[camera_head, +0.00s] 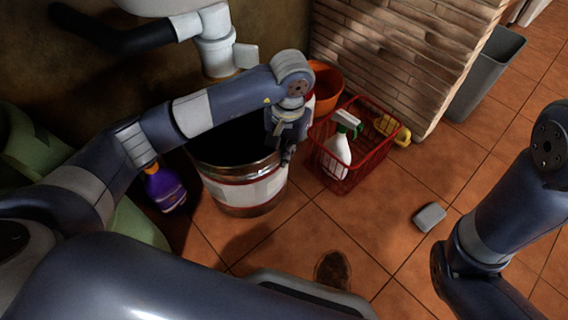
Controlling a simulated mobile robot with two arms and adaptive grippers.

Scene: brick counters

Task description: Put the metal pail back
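The metal pail (246,193) is a silver bucket with a pale label band and a dark open top. It is at the left of centre, upright, over the tiled floor; I cannot tell whether it touches the floor. My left arm passes over it and hides part of its back rim and mouth. My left gripper (286,156) points down at the pail's right rim, touching or very close to it. Its fingers are small and dark, so I cannot tell if they are closed on the rim. My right arm is at the right; its gripper is out of view.
A red basket (374,172) with a white spray bottle (338,156) stands right of the pail. A purple bottle (165,188) is to its left, an orange pot (325,88) behind. A grey block (429,217) lies on the open floor; a grey bin (486,76) stands farther back.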

